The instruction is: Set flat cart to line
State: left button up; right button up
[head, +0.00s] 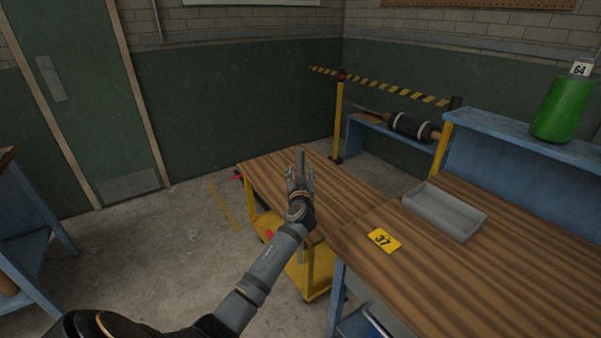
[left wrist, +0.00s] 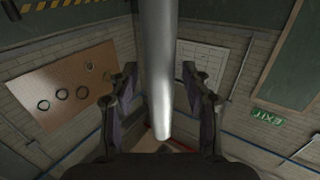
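The flat cart has a striped wooden top (head: 345,195) and a yellow frame; it stands left of the workbench, red parts at its left side. A faded yellow line (head: 222,205) is painted on the floor left of the cart. My left gripper (head: 300,178) appears over the cart's top in the head view, its arm hiding part of the cart. In the left wrist view the rod (left wrist: 160,80) runs between the parted fingers, with a visible gap on each side. My right gripper is not in view.
A wooden-topped workbench (head: 460,280) is close on the cart's right, with a grey tray (head: 445,210) and a yellow 37 card (head: 384,239). A yellow post (head: 339,120) with a striped barrier stands behind. A green container (head: 563,108) is on the raised shelf. Floor is free left.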

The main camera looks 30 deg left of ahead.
pick_arm(q)
grip_shut()
